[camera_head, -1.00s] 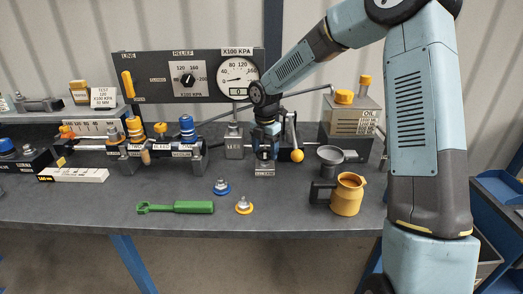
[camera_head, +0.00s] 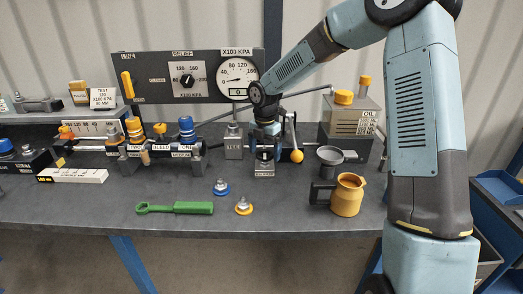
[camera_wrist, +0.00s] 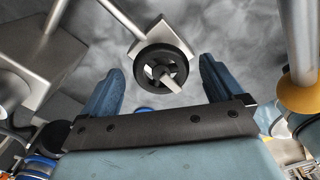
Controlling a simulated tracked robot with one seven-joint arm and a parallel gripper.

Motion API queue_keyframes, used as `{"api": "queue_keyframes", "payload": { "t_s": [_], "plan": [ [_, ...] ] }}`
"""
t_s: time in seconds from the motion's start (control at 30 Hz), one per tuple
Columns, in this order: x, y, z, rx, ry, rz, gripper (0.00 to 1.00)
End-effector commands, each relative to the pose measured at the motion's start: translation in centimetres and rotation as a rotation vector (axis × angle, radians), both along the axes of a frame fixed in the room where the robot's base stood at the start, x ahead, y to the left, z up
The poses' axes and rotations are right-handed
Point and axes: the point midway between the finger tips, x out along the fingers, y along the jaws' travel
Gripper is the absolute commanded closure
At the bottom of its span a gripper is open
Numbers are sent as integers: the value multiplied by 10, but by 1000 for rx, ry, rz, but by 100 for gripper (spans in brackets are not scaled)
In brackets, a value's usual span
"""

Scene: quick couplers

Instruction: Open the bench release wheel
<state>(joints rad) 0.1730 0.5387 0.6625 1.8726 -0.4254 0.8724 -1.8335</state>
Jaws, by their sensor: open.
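The release wheel (camera_wrist: 177,56) shows in the wrist view as a small black ring with spokes and a pale stem at its centre. It lies ahead of my gripper (camera_wrist: 160,75), between the lines of the two blue fingers. The fingers are apart and nothing is clamped between them; I cannot tell whether either touches the rim. In the head view my gripper (camera_head: 265,146) points down over a small labelled metal fitting (camera_head: 264,168) on the bench. The wheel itself is hard to make out there behind the gripper.
A lever with a yellow ball (camera_head: 296,156) stands close to the right of my gripper. A green wrench (camera_head: 176,208) lies at the front left.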

Motion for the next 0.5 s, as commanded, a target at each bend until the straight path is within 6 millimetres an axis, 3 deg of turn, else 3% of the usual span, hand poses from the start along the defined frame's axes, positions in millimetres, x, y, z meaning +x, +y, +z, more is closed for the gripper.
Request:
{"api": "queue_keyframes", "payload": {
  "t_s": [0.27, 0.5],
  "plan": [
    [0, 0, 10, -1, 0, -1, 6],
    [1, 0, 52, -1, -3, -2, 6]
  ]
}}
